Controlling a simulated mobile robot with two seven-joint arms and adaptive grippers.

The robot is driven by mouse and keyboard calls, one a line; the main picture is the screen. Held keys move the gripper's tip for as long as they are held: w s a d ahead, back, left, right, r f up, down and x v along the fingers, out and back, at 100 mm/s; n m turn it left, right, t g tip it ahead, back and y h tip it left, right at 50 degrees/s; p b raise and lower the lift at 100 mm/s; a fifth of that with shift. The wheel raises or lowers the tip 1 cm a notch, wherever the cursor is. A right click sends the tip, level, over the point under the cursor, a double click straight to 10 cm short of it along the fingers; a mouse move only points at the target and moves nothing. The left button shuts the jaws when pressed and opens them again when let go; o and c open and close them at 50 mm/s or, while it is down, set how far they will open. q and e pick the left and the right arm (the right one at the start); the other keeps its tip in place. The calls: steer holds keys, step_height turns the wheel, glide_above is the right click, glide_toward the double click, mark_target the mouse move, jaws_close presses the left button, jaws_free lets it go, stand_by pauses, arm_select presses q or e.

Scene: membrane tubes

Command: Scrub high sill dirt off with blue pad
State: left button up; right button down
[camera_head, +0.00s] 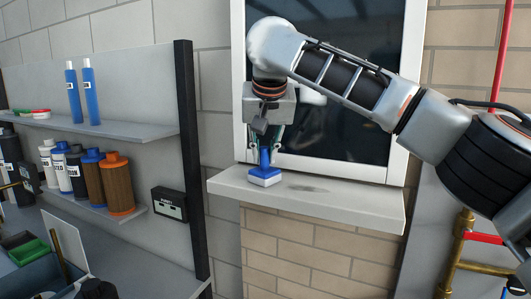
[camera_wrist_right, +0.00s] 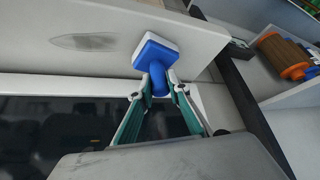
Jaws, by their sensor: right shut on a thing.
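The blue pad (camera_head: 265,175) has a blue handle, a blue body and a white layer along its edge. My right gripper (camera_head: 266,148) is shut on its handle from above, and the pad is at the left end of the high sill (camera_head: 345,203). I cannot tell whether the pad touches the sill. The pad also shows in the right wrist view (camera_wrist_right: 157,54) between the fingertips. A dark dirt smear (camera_head: 300,188) lies on the sill to the right of the pad, apart from it; it also shows in the right wrist view (camera_wrist_right: 84,42). My left gripper is not in view.
A dark window (camera_head: 340,130) in a white frame rises behind the sill. A red pipe (camera_head: 499,55) and brass pipes (camera_head: 458,245) are at right.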

steer(key=shift+s+d+f+b, duration=0.1)
steer(key=shift+s+d+b, duration=0.25)
steer(key=shift+d+b, duration=0.5)
steer(key=shift+s+d+b, duration=0.2)
steer(key=shift+d+b, duration=0.1)
steer(key=shift+d, duration=0.2)
steer(key=shift+s+d+f+b, duration=0.1)
steer(key=shift+s+d+b, duration=0.2)
steer(key=shift+d, duration=0.4)
steer(key=shift+s+d+f+b, duration=0.1)
steer(key=shift+s+d+b, duration=0.2)
steer(key=shift+d, duration=0.35)
steer(key=shift+r, duration=0.1)
